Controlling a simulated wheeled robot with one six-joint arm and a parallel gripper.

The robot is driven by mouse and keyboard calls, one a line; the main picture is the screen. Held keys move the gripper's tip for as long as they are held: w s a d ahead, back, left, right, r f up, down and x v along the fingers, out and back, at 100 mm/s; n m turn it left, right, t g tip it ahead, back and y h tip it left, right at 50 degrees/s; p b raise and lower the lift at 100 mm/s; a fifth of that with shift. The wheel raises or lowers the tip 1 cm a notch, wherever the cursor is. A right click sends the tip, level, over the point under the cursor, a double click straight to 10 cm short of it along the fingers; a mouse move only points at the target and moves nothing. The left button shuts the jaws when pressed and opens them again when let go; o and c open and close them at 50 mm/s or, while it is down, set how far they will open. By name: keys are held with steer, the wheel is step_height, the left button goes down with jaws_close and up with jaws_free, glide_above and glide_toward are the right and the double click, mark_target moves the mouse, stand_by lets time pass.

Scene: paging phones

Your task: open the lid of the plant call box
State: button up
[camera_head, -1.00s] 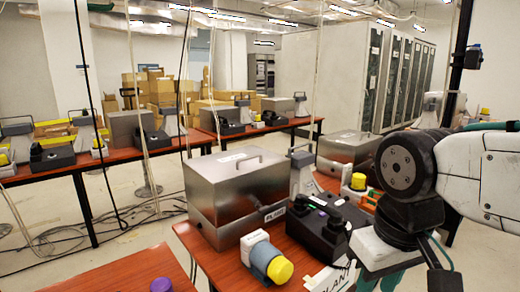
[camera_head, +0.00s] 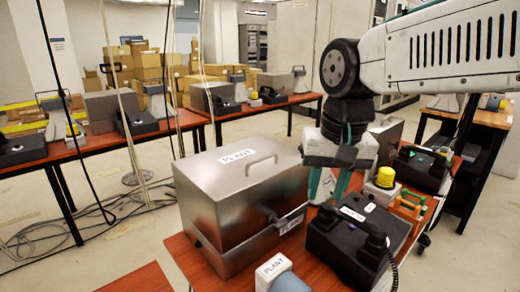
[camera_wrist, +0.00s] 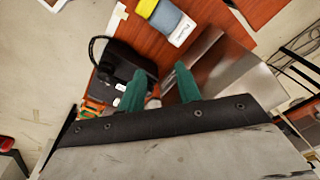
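The plant call box (camera_head: 228,222) is a brushed metal box on the red-brown table. Its lid (camera_head: 200,178) is shut, with a bar handle (camera_head: 262,161) and a PLANT label on top. Another PLANT label and a dark latch-like part are on its front side. My gripper (camera_head: 325,195) is just right of the box, pointing down and apart from it. Its two teal fingers are spread and empty. In the wrist view my gripper (camera_wrist: 160,70) points between the black phone (camera_wrist: 118,65) and the metal box (camera_wrist: 222,65).
A black desk phone (camera_head: 345,245) stands right of the box, below my gripper. A grey-blue cylinder (camera_head: 290,281) with a PLANT tag is in front. A yellow-capped beacon (camera_head: 385,177) and another phone (camera_head: 425,165) stand behind to the right. Cables hang at the left.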

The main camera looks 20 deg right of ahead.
steer(key=w+r+m, duration=0.4)
steer(key=w+m, duration=0.1)
steer(key=w, duration=0.9)
steer(key=m, duration=0.5)
glide_toward(263, 158)
steer(key=shift+y, duration=0.3)
steer(key=f, duration=0.2)
steer(key=w+f, duration=0.1)
steer(key=f, duration=0.4)
steer(key=shift+w+a+f, duration=0.1)
steer(key=shift+w+f, duration=0.05)
steer(key=shift+f, duration=0.2)
steer(key=shift+c, duration=0.2)
jaws_close()
